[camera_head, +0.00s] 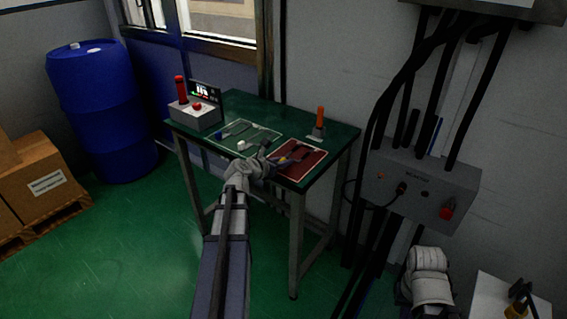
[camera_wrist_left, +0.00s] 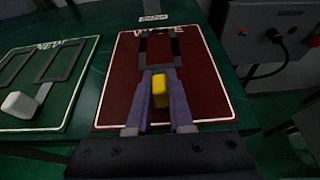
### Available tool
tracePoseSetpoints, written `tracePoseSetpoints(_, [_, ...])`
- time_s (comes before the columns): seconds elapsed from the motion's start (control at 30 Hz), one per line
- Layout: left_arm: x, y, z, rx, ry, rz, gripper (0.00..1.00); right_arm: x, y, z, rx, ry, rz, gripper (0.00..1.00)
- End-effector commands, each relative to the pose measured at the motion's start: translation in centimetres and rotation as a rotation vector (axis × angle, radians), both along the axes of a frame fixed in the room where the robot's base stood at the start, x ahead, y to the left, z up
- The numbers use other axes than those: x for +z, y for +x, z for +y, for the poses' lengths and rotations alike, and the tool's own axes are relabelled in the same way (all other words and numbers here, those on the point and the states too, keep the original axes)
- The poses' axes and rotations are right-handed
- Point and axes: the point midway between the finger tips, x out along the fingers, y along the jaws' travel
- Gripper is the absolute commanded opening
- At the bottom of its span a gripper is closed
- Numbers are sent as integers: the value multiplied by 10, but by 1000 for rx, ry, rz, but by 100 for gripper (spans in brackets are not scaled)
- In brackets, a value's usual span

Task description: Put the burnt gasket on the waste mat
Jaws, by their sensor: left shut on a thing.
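The burnt gasket is a dark rectangular frame (camera_wrist_left: 160,33) with a yellow grip (camera_wrist_left: 159,90). My left gripper (camera_wrist_left: 160,100) is shut on that yellow grip, one purple finger on each side. The gasket extends forward from the fingers over the red waste mat (camera_wrist_left: 207,82), within its white outline near the "WASTE" lettering. I cannot tell whether it touches the mat. In the head view my left gripper (camera_head: 277,158) is at the left side of the waste mat (camera_head: 298,174).
A green "NEW" mat (camera_wrist_left: 60,118) lies to the left with grey frames and a white grip (camera_wrist_left: 20,104). On the green table (camera_head: 341,143) stand a control box with a red lever (camera_head: 193,115) and an orange-handled tool (camera_head: 319,122). A grey electrical box (camera_head: 420,190) is to the right.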

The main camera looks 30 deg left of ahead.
Motion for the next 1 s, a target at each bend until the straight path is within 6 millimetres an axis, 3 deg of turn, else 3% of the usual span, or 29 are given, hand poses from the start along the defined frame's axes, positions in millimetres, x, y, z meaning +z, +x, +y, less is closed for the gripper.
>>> tracePoseSetpoints(0.03, [-1, 0, 0, 0, 0, 0, 22, -1, 0, 0, 0, 0, 0, 0])
tracePoseSetpoints(0.3, [-1, 0, 0, 0, 0, 0, 49, -1, 0, 0, 0, 0, 0, 0])
tracePoseSetpoints(0.6, [4, 0, 0, 0, 0, 0, 49, 4, 0, 0, 0, 0, 0, 0])
tracePoseSetpoints(1.0, [35, -71, 4, 2, 0, 1, 49, 35, 0, 0, 0, 0, 0, 0])
